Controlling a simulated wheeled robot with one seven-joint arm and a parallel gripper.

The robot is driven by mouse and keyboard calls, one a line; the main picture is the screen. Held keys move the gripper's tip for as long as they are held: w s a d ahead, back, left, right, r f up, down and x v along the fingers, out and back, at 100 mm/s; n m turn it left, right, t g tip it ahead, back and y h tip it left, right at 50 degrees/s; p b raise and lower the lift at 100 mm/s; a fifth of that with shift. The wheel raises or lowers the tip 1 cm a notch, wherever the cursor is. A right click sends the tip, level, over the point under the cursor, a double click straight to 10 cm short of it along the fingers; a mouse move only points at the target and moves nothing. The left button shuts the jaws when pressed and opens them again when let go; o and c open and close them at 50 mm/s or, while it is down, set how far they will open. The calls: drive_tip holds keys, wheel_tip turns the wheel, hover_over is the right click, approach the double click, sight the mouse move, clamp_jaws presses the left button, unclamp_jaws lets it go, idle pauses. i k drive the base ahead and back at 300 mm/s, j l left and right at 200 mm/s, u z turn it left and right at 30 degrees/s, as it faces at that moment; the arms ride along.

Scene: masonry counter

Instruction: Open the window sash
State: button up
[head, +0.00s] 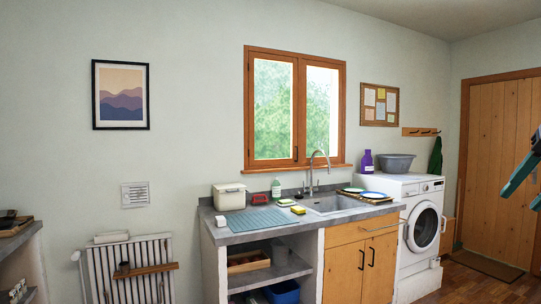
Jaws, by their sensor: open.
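The wooden window (247,110) is in the wall behind the sink. It has two glazed sashes side by side, a left sash (273,108) and a right sash (321,108). Both look closed in the frame. A small dark handle (295,154) sits low on the middle stile. My gripper (520,197) shows partly at the right edge, with teal fingers. It is open, with nothing seen between the fingers, and is far to the right of the window. The rest of it is cut off.
The sink tap (316,170) rises in front of the window's lower part. A green bottle (276,188), white box (229,197) and plates (373,195) stand on the counter (248,236). A washing machine (421,230) is at right. Some floor shows at lower right.

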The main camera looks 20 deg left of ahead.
sight(293, 154)
drive_tip(key=i+u, duration=0.3)
drive_tip(key=i, duration=0.15)
drive_tip(key=i+u, duration=0.35)
drive_tip(key=i+l, duration=0.1)
drive_tip(key=i, duration=0.4)
drive_tip(key=i+l+u, duration=0.1)
drive_tip(key=i, duration=0.4)
drive_tip(key=i+l, duration=0.15)
drive_tip(key=i, duration=0.35)
drive_tip(key=i+l+u, duration=0.1)
drive_tip(key=i, duration=0.4)
drive_tip(key=i+l, duration=0.2)
drive_tip(key=i, duration=0.3)
